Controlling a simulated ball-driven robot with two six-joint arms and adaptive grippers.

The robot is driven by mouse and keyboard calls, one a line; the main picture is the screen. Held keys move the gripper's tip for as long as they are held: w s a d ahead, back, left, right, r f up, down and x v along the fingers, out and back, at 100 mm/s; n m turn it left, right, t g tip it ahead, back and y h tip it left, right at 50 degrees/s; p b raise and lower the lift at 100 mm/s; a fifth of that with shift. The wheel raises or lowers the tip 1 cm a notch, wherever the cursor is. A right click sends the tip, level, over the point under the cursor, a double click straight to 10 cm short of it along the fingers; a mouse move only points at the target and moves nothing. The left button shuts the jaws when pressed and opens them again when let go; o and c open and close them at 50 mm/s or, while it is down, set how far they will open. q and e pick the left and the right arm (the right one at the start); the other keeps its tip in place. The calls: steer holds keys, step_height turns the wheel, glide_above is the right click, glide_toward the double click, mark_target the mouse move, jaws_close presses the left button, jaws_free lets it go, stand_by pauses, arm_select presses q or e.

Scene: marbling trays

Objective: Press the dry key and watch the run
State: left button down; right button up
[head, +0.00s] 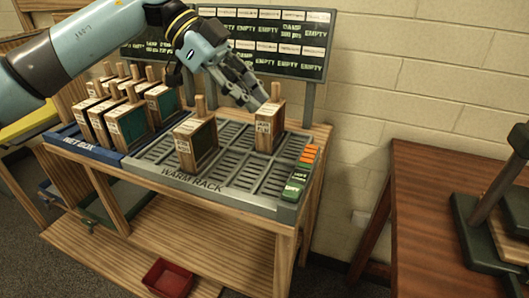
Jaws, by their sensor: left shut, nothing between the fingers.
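My left gripper (258,100) is shut and empty, pointing down and right above the back of the warm rack (225,200). Its tips are close to the wooden-handled block (268,130) at the rack's right; I cannot tell whether they touch it. A second block (196,146) stands upright near the rack's left. A key strip (304,168) runs along the rack's right end, with orange strips at the back and a green lit patch (295,187) at the front. Its small lettering is too blurred to tell which key is dry. My right gripper is not in view.
The wet box (84,147) at left holds several handled blocks. A status board (262,42) behind reads EMPTY and DAMP in places. A red tray (167,278) lies on the lower shelf. A brown table (425,230) with a dark green stand is at right.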

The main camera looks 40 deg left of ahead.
arm_select(q)
steer(key=s+f, duration=0.1)
steer(key=p, duration=0.1)
glide_above(300, 190)
steer(key=a, duration=0.3)
steer(key=shift+g, duration=0.3)
steer(key=f, duration=0.7)
steer(key=shift+s+f, duration=0.2)
steer(key=shift+s, duration=0.2)
step_height(300, 190, down, 3)
steer(key=shift+r, duration=0.2)
steer(key=shift+a+f, duration=0.15)
steer(key=shift+f, duration=0.65)
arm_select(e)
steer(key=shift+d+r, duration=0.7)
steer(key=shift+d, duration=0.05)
